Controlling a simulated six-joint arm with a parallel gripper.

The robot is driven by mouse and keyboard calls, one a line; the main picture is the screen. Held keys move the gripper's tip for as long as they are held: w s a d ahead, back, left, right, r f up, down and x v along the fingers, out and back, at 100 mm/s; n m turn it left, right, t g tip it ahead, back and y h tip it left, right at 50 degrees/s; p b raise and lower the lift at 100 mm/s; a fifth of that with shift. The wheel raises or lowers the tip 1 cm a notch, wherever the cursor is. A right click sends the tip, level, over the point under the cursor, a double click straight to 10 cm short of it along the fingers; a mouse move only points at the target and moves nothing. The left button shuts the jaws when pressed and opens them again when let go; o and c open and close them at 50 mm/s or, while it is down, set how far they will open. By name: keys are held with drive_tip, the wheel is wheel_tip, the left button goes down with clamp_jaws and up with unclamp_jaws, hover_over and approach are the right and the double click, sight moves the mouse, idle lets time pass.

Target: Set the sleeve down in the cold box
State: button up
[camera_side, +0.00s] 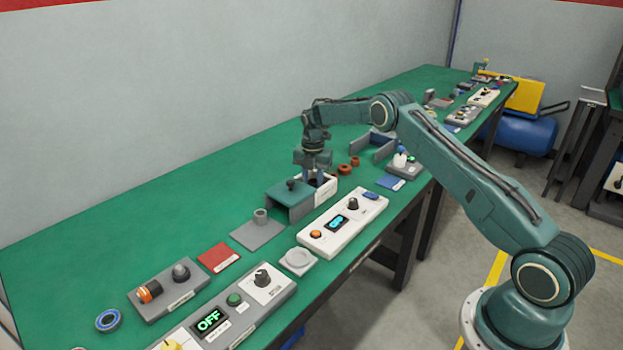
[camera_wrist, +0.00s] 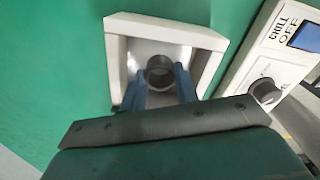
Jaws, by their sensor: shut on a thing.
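My gripper (camera_wrist: 160,75) is shut on the sleeve (camera_wrist: 160,71), a short grey ring seen from above between the two blue fingers. The cold box (camera_wrist: 204,37) is a white, open-topped box with sloping inner walls. In the wrist view, the fingers and sleeve are within its opening. I cannot tell whether the sleeve touches the floor. In the side view, my gripper (camera_side: 315,178) points down into the cold box (camera_side: 327,190), and the sleeve is hidden there.
Brown rings (camera_side: 345,168) lie behind. Green bench is clear towards the wall.

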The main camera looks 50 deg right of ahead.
drive_tip(key=shift+f, duration=0.1)
drive_tip(key=o, duration=1)
wheel_tip(320, 180, up, 12)
drive_tip(key=shift+r, duration=0.2)
idle(0.5)
